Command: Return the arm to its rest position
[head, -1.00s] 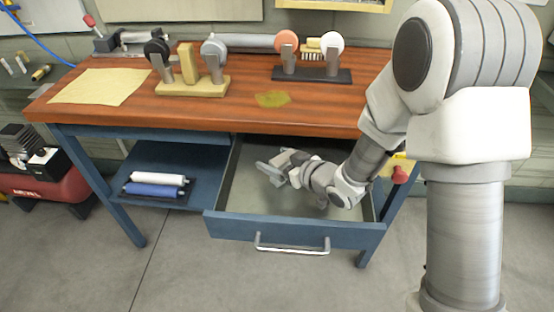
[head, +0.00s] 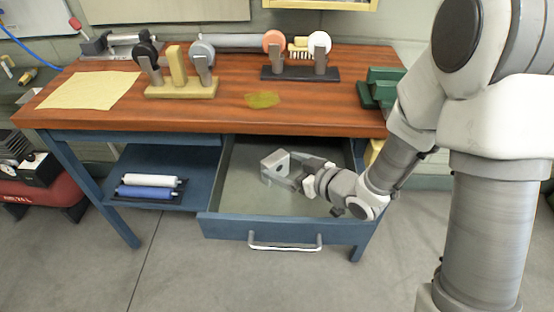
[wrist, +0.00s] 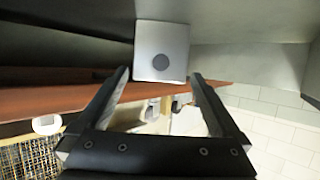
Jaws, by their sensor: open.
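My gripper (head: 292,169) is low inside the pulled-out drawer of the blue workbench, with its fingers spread. A light grey block with a round hole (head: 275,164) is in the drawer just left of the fingertips. In the wrist view my open gripper (wrist: 157,77) shows both black fingers apart, and the grey block with its dark round spot (wrist: 163,52) stands at and beyond the tips. I cannot tell whether the fingers touch it. My arm reaches in from the right, over the drawer's right side.
The drawer front (head: 285,229) stands out with its handle (head: 285,247). The wooden bench top (head: 215,112) lies above, with polishing wheels (head: 202,52) and a green object (head: 380,88) on it. Rolls (head: 148,187) lie on the left shelf. The floor in front is clear.

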